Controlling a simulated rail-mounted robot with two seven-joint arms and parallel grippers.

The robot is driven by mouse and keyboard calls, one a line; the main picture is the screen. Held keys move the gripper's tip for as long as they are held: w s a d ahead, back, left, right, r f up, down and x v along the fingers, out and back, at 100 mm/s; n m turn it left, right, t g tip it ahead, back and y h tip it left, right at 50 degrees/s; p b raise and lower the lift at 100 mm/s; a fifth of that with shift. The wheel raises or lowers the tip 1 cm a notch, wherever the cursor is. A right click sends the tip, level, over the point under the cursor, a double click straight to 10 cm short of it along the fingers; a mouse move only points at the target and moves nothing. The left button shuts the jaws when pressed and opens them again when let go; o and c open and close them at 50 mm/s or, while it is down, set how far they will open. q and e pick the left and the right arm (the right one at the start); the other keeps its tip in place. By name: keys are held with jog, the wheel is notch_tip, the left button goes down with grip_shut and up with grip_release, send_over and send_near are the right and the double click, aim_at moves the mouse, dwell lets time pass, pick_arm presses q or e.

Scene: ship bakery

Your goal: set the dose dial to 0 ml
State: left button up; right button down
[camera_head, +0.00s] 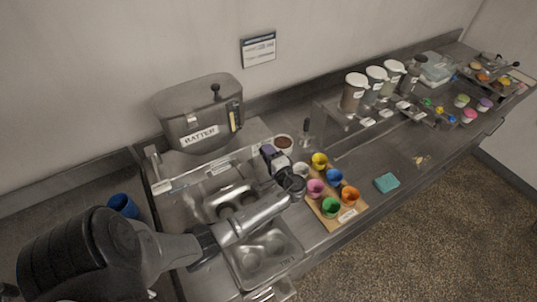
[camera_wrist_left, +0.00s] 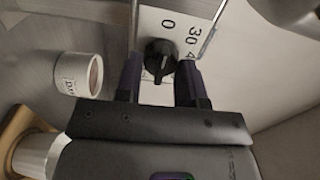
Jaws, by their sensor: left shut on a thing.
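The dose dial (camera_wrist_left: 158,58) is a black round knob on a white plate, seen close in the left wrist view. Printed marks "0" and "30" stand beyond it, with part of another number at its right. I cannot tell clearly which mark the knob points at. My left gripper (camera_wrist_left: 158,82) has one dark finger on each side of the knob and is shut on it. In the head view my left gripper (camera_head: 271,156) is at the right end of the batter dispenser's rail, and the dial is hidden there. My right gripper is not in view.
The batter hopper (camera_head: 198,118) stands behind the rail. Right of the gripper are a brown-filled tub (camera_head: 284,143) and a board (camera_head: 346,217) with several coloured cups. The counter around the teal cloth (camera_head: 386,183) is mostly clear.

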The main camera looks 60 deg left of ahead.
pick_arm(q)
jog(key=o, duration=0.9)
jog(key=d+b, duration=0.2)
jog(key=d, duration=1.2)
jog(key=shift+a, duration=0.1)
